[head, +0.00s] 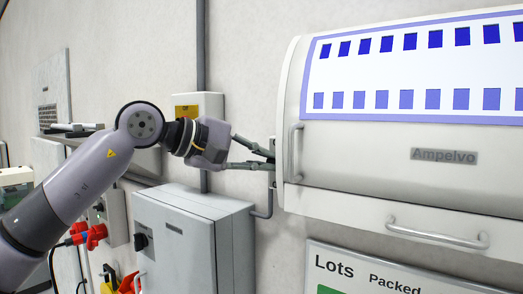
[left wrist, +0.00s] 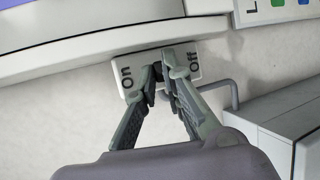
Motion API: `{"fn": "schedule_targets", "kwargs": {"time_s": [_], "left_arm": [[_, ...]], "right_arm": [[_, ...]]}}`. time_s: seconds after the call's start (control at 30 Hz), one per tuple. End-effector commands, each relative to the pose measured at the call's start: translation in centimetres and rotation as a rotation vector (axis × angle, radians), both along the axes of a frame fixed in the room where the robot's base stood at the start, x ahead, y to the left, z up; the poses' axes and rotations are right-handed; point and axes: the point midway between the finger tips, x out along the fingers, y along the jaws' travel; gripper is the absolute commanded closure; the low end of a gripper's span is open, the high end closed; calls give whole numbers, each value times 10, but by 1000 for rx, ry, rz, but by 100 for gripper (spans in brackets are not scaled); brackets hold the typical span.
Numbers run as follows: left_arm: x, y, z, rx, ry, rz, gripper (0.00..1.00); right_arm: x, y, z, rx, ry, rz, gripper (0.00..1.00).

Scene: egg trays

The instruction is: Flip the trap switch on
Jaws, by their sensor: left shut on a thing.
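The trap is a large white curved housing marked Ampelvo (head: 365,165) on the wall at the right of the head view. Its switch plate (left wrist: 125,78), white with the words On and Off, is on the trap's side and shows in the left wrist view. My left gripper (head: 268,158) reaches the trap's left side. In the left wrist view its fingertips (left wrist: 160,75) are closed on the dark switch lever between On and Off. The fingers hide most of the lever, so I cannot tell its position. My right gripper is in neither view.
A grey cabinet (head: 185,240) with a dark knob stands below my left arm. A white wall box (head: 208,106) is behind the gripper. A handle (head: 294,150) is close to the fingertips. A Lots board (head: 330,275) hangs below the trap.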

Motion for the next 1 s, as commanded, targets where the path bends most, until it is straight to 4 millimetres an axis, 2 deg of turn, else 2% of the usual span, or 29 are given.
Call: {"fn": "schedule_targets", "kwargs": {"time_s": [0.47,0.5,0.63,1.0], "left_arm": [[0,-1,0,11,17,-2,100],[0,-1,0,11,17,-2,90],[0,-1,0,11,16,-1,82],[-2,5,3,10,13,0,82]], "right_arm": [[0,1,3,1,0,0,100],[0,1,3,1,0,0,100],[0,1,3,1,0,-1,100],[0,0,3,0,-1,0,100]]}}
